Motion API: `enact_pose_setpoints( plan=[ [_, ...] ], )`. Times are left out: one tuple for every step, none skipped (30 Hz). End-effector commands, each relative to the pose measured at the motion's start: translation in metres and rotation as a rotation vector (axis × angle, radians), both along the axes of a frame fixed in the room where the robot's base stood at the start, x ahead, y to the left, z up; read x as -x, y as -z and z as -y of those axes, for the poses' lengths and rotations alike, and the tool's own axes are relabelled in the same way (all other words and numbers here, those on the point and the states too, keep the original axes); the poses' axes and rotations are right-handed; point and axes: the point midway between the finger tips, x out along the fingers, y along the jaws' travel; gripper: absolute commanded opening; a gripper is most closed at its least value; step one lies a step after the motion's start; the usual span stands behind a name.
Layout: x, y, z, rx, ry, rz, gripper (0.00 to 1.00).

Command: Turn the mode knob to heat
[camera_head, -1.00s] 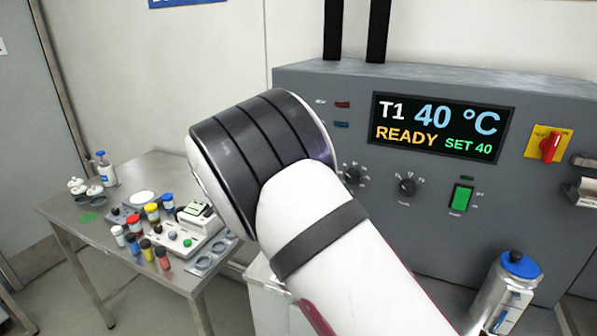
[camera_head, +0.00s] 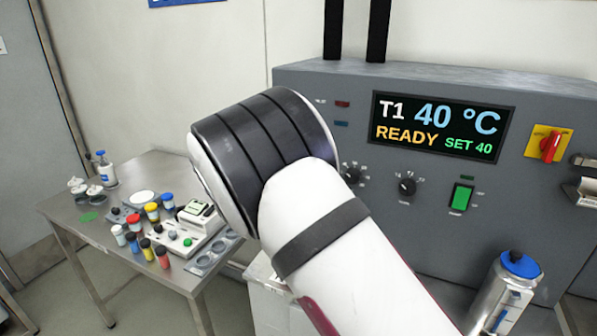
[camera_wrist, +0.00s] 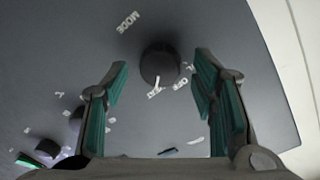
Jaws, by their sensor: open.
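The mode knob (camera_wrist: 160,63) is a round dark knob on the grey panel, with the word MODE printed near it in the wrist view. My gripper (camera_wrist: 160,68) is open, with one teal-padded finger on each side of the knob and gaps visible on both sides. Whether the fingertips reach past the knob's face is hard to tell. In the head view my arm hides the mode knob and my gripper.
The grey panel (camera_head: 300,84) carries a display (camera_head: 442,127) reading T1 40 °C, READY, SET 40. Other knobs (camera_head: 407,186), a green switch (camera_head: 461,197) and a red-yellow switch (camera_head: 549,147) sit to the right. A blue-lidded vessel (camera_head: 520,264) stands in front. A steel table (camera_head: 70,205) with jars is left.

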Motion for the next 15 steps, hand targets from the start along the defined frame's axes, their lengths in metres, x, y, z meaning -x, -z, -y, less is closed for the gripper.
enact_pose_setpoints(
  plan=[
    [0.003, 0.000, -0.002, 0.000, -0.002, -0.001, 0.53],
    [0.006, 0.000, -0.003, 0.000, -0.002, -0.001, 0.53],
    [0.011, -0.001, -0.006, -0.001, -0.002, 0.000, 0.53],
    [0.015, -0.001, -0.008, -0.002, -0.003, 0.000, 0.53],
    [0.019, -0.002, -0.009, -0.002, -0.003, -0.001, 0.53],
    [0.026, -0.002, -0.012, -0.001, -0.003, -0.001, 0.53],
    [0.032, -0.002, -0.014, -0.002, -0.003, -0.001, 0.53],
    [0.038, -0.002, -0.017, -0.002, -0.004, -0.002, 0.53],
    [0.045, -0.003, -0.020, -0.002, -0.004, -0.001, 0.53],
    [0.051, -0.003, -0.023, -0.001, -0.004, -0.002, 0.53],
    [0.057, -0.003, -0.025, -0.001, -0.004, -0.002, 0.53],
    [0.064, -0.004, -0.028, -0.002, -0.004, -0.001, 0.53],
    [0.070, -0.004, -0.030, -0.002, -0.004, -0.001, 0.53],
    [0.075, -0.005, -0.032, -0.002, -0.003, -0.002, 0.53],
    [0.081, -0.005, -0.035, -0.002, -0.003, -0.001, 0.53]
  ],
)
